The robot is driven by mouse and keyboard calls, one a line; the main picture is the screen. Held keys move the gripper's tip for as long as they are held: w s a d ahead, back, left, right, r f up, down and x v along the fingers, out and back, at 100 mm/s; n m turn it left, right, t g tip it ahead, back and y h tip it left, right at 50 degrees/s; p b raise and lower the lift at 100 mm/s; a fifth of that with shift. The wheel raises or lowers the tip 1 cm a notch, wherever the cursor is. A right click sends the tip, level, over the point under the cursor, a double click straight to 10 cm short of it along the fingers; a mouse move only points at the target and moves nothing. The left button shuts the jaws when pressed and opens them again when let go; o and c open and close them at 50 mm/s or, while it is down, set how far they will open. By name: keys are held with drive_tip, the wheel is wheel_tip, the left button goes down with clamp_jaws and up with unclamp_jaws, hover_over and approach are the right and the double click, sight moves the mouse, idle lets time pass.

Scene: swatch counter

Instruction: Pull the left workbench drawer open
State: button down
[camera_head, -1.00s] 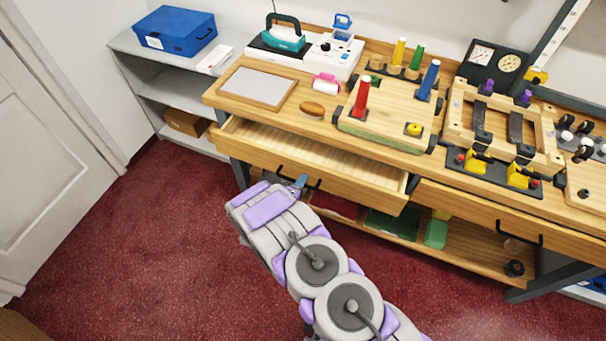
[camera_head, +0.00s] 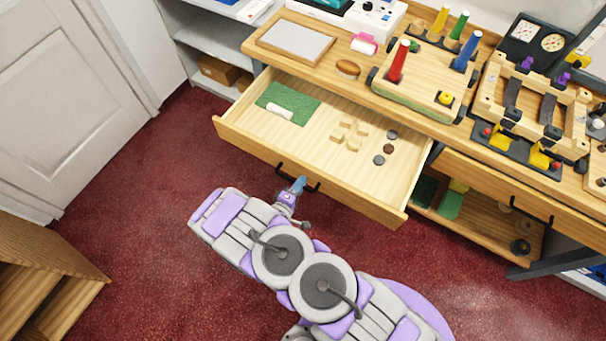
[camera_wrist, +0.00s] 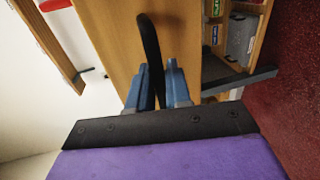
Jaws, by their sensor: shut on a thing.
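The left workbench drawer (camera_head: 300,181) stands far out from the bench in the head view. Inside lie a green sheet with a white roll, several small wooden pieces and several dark discs. Its black handle (camera_head: 282,169) is on the front panel. My gripper (camera_head: 297,186) is at the handle, and my arm reaches to it from below. In the wrist view, the blue fingers of my gripper (camera_wrist: 160,86) are shut on the black handle (camera_wrist: 150,45), one finger on each side, with the wooden drawer front (camera_wrist: 110,40) behind.
The right drawer (camera_head: 490,190) is closed. The workbench top (camera_head: 330,75) holds a peg board, a clamp frame and gauges. A wooden piece of furniture (camera_head: 40,262) stands at lower left. Red carpet (camera_head: 130,200) is free in front of the drawer.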

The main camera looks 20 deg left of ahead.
drive_tip(key=shift+s+d+f+h, duration=0.3)
drive_tip(key=shift+d, duration=0.3)
drive_tip(key=c, duration=1.4)
unclamp_jaws()
drive_tip(key=shift+o, duration=0.7)
drive_tip(key=shift+w, duration=0.1)
drive_tip(key=shift+r, duration=0.2)
drive_tip(key=shift+a, duration=0.2)
